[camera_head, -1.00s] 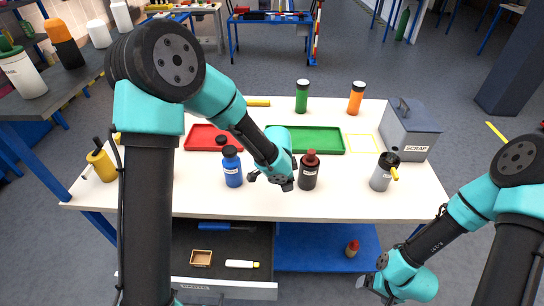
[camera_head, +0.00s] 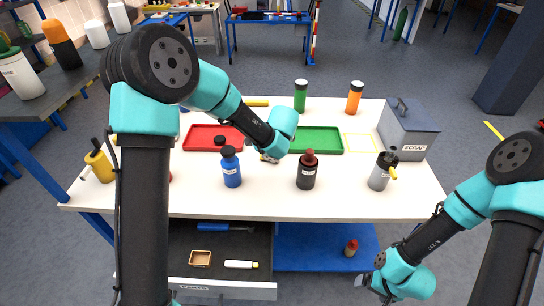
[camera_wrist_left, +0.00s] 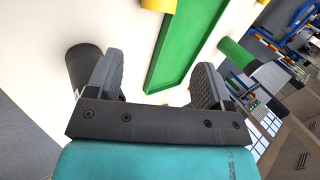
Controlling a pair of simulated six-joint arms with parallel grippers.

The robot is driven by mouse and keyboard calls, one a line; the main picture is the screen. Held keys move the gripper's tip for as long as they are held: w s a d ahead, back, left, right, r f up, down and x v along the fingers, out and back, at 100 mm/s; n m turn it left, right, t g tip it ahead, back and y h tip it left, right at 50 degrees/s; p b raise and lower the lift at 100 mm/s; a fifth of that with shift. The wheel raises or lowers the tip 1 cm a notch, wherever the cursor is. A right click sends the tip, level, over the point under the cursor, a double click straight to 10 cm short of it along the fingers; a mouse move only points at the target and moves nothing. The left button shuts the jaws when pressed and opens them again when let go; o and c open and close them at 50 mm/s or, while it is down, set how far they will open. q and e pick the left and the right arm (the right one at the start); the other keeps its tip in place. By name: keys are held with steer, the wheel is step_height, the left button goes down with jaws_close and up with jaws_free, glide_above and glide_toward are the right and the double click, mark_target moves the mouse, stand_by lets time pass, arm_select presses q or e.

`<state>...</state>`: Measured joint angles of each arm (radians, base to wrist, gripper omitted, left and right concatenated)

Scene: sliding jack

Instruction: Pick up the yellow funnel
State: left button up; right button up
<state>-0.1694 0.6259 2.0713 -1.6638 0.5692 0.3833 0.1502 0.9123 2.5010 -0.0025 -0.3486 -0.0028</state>
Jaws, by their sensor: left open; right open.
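My left gripper (camera_head: 268,158) is over the middle of the white table, by the front left corner of the green tray, mostly covered by its own arm. In the left wrist view its two grey fingers (camera_wrist_left: 156,78) are wide apart with nothing held between them. A small yellow patch shows beside the fingers in the head view; I cannot tell whether it is the funnel. A cut-off yellow thing (camera_wrist_left: 158,5) shows at the top of the wrist view, beyond the fingertips. My right gripper (camera_head: 368,284) is open, low at the right, beyond the table's front edge.
A blue bottle (camera_head: 231,167) and a dark red bottle (camera_head: 306,172) stand near the left gripper. The red tray (camera_head: 196,138) and green tray (camera_head: 316,141) lie behind. A scrap bin (camera_head: 408,130) and grey bottle (camera_head: 380,174) stand right. An open drawer (camera_head: 221,289) projects below.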

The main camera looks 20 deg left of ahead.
arm_select(q)
steer(key=x, duration=1)
steer(key=shift+f, duration=0.1)
steer(key=shift+x, duration=2.6)
steer(key=shift+s+a, duration=0.1)
steer(key=shift+s, duration=0.1)
steer(key=c, duration=0.7)
steer(key=shift+c, duration=0.3)
